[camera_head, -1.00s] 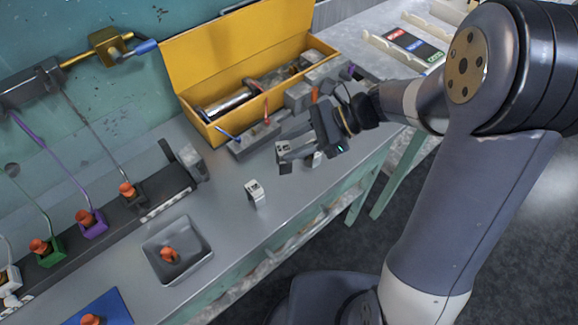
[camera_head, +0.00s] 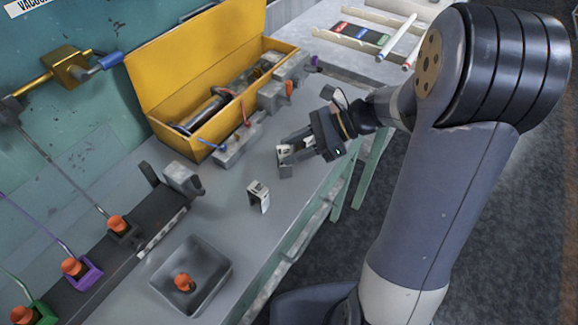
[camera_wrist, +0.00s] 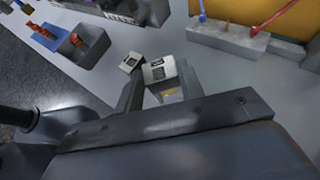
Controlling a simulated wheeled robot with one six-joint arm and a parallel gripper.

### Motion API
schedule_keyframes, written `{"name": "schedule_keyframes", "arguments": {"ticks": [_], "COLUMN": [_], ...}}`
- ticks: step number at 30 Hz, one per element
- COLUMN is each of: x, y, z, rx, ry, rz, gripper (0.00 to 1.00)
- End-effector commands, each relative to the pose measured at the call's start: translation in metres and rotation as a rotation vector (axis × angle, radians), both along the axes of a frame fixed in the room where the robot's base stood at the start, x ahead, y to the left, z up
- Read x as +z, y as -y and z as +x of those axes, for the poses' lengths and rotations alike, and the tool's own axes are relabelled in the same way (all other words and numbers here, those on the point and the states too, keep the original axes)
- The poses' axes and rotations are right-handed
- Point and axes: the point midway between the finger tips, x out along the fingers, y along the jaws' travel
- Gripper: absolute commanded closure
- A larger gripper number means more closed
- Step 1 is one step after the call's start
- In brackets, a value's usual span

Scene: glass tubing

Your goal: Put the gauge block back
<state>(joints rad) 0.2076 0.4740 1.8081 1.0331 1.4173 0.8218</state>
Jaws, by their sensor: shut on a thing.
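My gripper (camera_head: 284,160) is shut on a small pale gauge block (camera_wrist: 160,72) with dark print on its faces. In the head view the block is a whitish patch between the fingers, partly hidden by them. It is held over the grey bench (camera_head: 235,225); the height of the gap below it is hard to judge. A second small pale block with dark markings (camera_head: 258,196) stands on the bench, nearer the front and left of my gripper. It also shows in the wrist view (camera_wrist: 130,62), just left of the held block and apparently apart from it.
An open yellow toolbox (camera_head: 165,75) stands behind, with grey slotted blocks (camera_head: 240,145) in front of it. A grey square tray (camera_head: 215,290) holding an orange-topped item is at the front left. A rail with coloured holders (camera_head: 130,245) runs along the left. Bench around the standing block is clear.

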Motion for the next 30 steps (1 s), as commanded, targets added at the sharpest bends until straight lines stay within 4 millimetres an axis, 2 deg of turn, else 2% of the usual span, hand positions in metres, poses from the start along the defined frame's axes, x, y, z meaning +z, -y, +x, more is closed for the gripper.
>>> {"name": "schedule_keyframes", "arguments": {"ticks": [5,12,23,24,30], "x": [-0.014,-0.045,-0.050,-0.050,-0.049], "y": [0.000,-0.001,0.000,0.000,0.000], "z": [0.000,0.000,0.000,0.000,0.000], "rx": [0.000,0.000,0.000,0.000,0.000], "ry": [-0.001,-0.002,0.002,0.002,0.002], "rz": [0.001,0.002,0.000,0.000,0.000], "gripper": [0.92,0.92,0.92,0.63,0.46]}}
